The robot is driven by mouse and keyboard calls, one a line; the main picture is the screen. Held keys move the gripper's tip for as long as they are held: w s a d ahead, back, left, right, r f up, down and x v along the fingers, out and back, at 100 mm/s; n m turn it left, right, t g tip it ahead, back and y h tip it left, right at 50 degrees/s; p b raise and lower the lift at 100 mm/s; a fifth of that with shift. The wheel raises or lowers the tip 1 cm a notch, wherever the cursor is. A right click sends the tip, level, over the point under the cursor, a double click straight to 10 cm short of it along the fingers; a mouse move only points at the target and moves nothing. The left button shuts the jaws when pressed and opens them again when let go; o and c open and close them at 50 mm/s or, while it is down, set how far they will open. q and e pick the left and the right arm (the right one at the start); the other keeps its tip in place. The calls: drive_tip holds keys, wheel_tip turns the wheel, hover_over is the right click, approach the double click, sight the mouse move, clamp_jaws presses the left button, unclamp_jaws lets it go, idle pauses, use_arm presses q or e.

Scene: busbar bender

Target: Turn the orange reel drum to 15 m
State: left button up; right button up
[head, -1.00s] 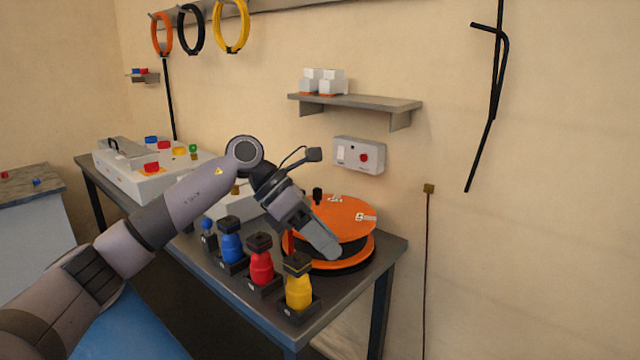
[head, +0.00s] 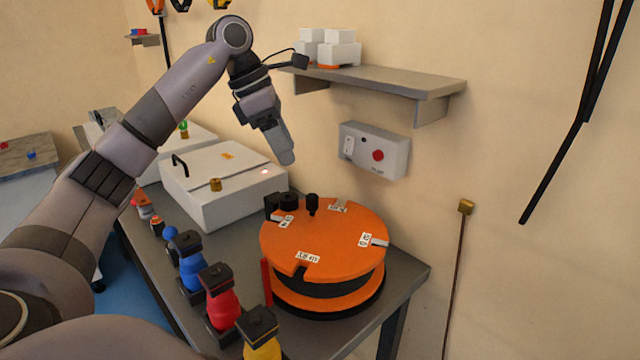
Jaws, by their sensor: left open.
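The orange reel drum (head: 335,238) stands on the grey bench, with white number labels around its top; the lettering is too small to read surely. A black knob (head: 312,204) stands up from its top near the back left edge. A red upright pointer (head: 266,283) stands beside the drum at its front left. My left gripper (head: 287,157) is in the air above and behind the drum's back left edge, pointing down, apart from it and empty. Its fingers overlap in this view. My right gripper is not in view.
A white box with a black handle (head: 220,185) stands left of the drum. Blue, red (head: 219,297) and yellow bottles line the bench's front edge. A wall shelf (head: 385,82) with white boxes and a grey switch box (head: 374,150) are behind.

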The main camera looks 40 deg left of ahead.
sight(309, 195)
use_arm(q)
drive_tip(key=b+x, duration=0.1)
drive_tip(key=x, duration=1.1)
drive_tip(key=shift+s+a, duration=0.1)
